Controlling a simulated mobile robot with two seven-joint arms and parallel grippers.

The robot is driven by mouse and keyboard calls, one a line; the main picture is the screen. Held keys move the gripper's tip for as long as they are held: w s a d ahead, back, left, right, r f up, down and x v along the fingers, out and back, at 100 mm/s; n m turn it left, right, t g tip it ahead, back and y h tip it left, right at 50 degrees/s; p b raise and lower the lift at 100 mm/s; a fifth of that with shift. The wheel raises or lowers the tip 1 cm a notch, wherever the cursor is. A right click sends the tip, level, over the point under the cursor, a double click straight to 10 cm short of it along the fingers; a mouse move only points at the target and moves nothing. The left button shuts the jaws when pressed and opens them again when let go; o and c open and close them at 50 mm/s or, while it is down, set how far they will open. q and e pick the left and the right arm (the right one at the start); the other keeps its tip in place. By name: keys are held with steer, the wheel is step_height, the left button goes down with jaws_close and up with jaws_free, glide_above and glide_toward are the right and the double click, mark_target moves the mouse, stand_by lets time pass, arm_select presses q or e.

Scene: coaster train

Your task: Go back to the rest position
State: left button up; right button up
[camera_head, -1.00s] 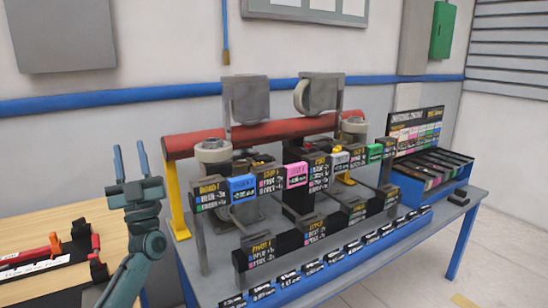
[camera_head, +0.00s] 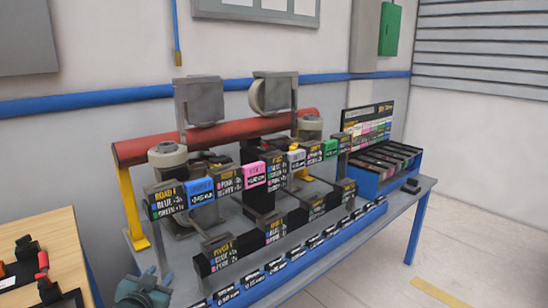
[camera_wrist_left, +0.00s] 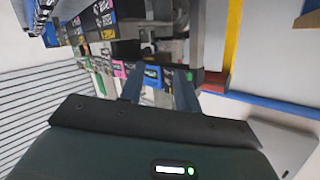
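My left gripper (camera_head: 152,274) is low at the bottom edge of the head view, in front of the near left corner of the grey workbench (camera_head: 412,202). Its two fingers also show in the left wrist view (camera_wrist_left: 157,84), apart with nothing held between them. It appears clear of the bench objects, though the gap is hard to judge. My right gripper is in neither view.
The bench carries a red beam (camera_head: 222,137) on yellow legs, grey rollers, several labelled signs and a blue rack (camera_head: 369,184). A wooden table (camera_head: 62,232) with black and red parts stands at the left. Open floor (camera_head: 480,245) lies to the right.

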arm_select(q)
steer(key=s+d+f+g+h, duration=0.1)
steer(key=s+d+f, duration=0.3)
steer(key=s, duration=0.6)
steer(key=s+d+f+g+h, duration=0.1)
steer(key=s+d+f, duration=0.4)
steer(key=s, duration=0.5)
steer(key=s+d+f+g+h, duration=0.1)
steer(key=s+d+f, duration=0.3)
steer(key=s, duration=0.7)
steer(key=shift+d+f+n+g, duration=0.2)
steer(key=shift+d+n+g, duration=0.1)
steer(key=shift+d+g, duration=0.4)
steer(key=shift+s+a, duration=0.1)
steer(key=shift+a, duration=0.1)
